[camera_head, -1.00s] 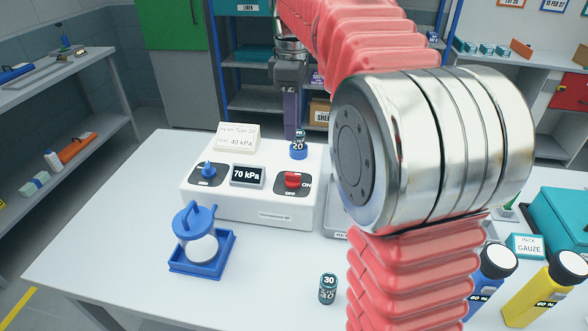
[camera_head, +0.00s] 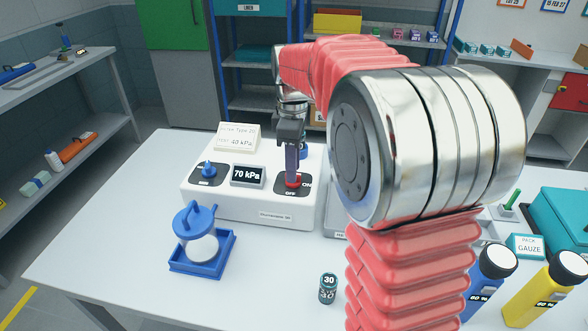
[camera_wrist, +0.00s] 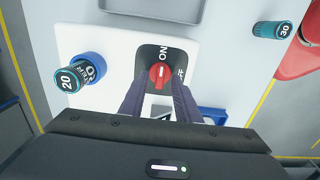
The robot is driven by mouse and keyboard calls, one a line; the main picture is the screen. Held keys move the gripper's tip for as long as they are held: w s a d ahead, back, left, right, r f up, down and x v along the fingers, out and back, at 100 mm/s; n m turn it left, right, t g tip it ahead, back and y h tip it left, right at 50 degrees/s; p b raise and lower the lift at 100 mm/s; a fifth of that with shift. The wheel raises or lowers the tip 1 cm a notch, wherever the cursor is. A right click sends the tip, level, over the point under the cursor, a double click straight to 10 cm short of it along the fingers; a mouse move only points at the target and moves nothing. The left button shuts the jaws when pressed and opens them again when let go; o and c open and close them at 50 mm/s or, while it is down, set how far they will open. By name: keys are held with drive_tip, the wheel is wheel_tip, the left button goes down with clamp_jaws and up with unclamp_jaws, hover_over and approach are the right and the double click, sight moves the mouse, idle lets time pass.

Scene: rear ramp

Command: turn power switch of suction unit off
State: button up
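The suction unit (camera_head: 240,208) is a white box on the table, its display (camera_head: 247,175) reading 70 kPa. Its red power switch (camera_head: 293,182) sits on a dark plate at the right, with ON and OFF labels. In the wrist view the red switch (camera_wrist: 158,75) has a white mark lined up with ON. My gripper (camera_head: 293,178) is at the switch from above. In the wrist view its two fingers (camera_wrist: 159,88) are apart, one on each side of the switch, with a gap; contact is not clear.
A blue knob (camera_head: 208,170) is on the unit's left. A blue-lidded jar (camera_head: 196,235) stands in a blue tray in front. A vial marked 30 (camera_head: 328,288) stands on the table, and one marked 20 (camera_wrist: 70,78) sits in a blue holder beside the switch.

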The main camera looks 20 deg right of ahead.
drive_tip(key=shift+f, duration=0.75)
drive_tip(key=shift+c, duration=0.3)
drive_tip(key=shift+s, duration=0.1)
clamp_jaws()
drive_tip(key=shift+d, duration=0.15)
